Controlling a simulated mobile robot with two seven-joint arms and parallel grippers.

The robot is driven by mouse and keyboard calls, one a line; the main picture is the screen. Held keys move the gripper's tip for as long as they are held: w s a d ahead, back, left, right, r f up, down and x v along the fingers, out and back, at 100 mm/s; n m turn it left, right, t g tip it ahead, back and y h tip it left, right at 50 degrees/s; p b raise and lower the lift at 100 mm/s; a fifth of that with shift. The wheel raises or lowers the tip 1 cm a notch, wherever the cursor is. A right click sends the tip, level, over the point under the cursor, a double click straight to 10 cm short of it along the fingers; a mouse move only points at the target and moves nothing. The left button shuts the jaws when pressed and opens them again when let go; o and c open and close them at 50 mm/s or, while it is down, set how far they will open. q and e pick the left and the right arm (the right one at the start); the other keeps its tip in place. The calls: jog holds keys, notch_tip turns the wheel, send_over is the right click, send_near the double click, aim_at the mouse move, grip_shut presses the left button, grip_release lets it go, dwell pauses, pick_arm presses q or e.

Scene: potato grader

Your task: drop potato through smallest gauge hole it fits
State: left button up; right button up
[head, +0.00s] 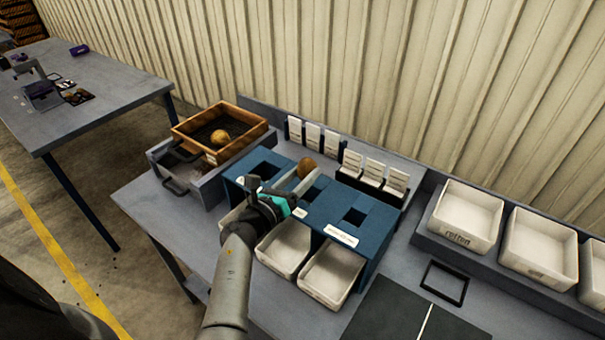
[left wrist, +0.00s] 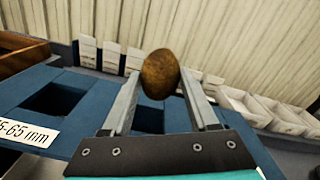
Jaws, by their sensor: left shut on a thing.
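A brown potato (head: 306,167) is held at the tips of my left gripper (head: 297,183), above the blue gauge stand (head: 325,207). In the left wrist view the potato (left wrist: 160,74) sits between the two fingers, which are shut on it. The stand has square holes: a left hole (head: 264,169), a middle one partly hidden by my gripper, and a right hole (head: 354,215). The left wrist view shows a hole (left wrist: 52,103) beside a label reading about "5-65 mm" (left wrist: 22,131), partly cut off. White bins (head: 332,275) stand under the holes. My right gripper is not in view.
A wooden crate (head: 242,115) with another potato (head: 219,137) stands behind left on a grey tray. White cards (head: 378,172) stand behind the gauge stand. White bins (head: 467,214), one labelled "rotten", line the right. A dark mat (head: 405,318) lies at front right.

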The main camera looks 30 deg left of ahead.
pick_arm(q)
jog(key=shift+f+b, duration=2.5)
jog(key=shift+f, duration=0.3)
